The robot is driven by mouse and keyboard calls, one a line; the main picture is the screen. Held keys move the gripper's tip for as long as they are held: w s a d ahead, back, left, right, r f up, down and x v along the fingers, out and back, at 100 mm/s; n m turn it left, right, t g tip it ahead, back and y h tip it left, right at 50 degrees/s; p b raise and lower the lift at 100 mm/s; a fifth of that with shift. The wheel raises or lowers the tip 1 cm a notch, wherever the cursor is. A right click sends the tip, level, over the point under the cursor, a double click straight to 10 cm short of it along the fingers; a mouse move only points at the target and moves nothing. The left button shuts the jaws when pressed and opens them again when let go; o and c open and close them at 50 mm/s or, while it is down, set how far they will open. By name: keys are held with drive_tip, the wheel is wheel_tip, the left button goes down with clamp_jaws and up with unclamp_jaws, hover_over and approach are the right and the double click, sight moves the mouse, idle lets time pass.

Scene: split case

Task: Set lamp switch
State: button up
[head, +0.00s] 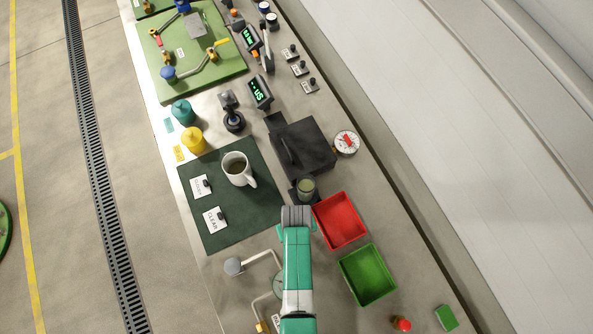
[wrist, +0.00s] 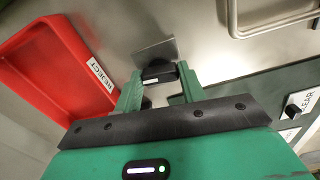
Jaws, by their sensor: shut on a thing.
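In the wrist view, my gripper (wrist: 159,84) has its two green fingers on either side of a small black block (wrist: 159,72) and is shut on it. The block stands at a grey plate (wrist: 157,51) and looks like the lamp switch, though no lettering on it can be read. In the head view, my gripper (head: 297,215) comes down beside the red tray, and my arm hides the block and the fingertips.
The red tray (head: 318,213), labelled REJECT, is close to my gripper; a green tray (head: 345,270) lies below it. A dark green mat (head: 215,238) with a white mug (head: 238,170) and label cards is on the left. A bent metal rod (head: 262,254) stands near my arm.

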drive_tip(key=shift+n, duration=0.6)
drive_tip(key=o, duration=1)
wheel_tip(320, 180, up, 8)
drive_tip(key=shift+f+p, duration=0.1)
drive_tip(key=shift+p, duration=0.5)
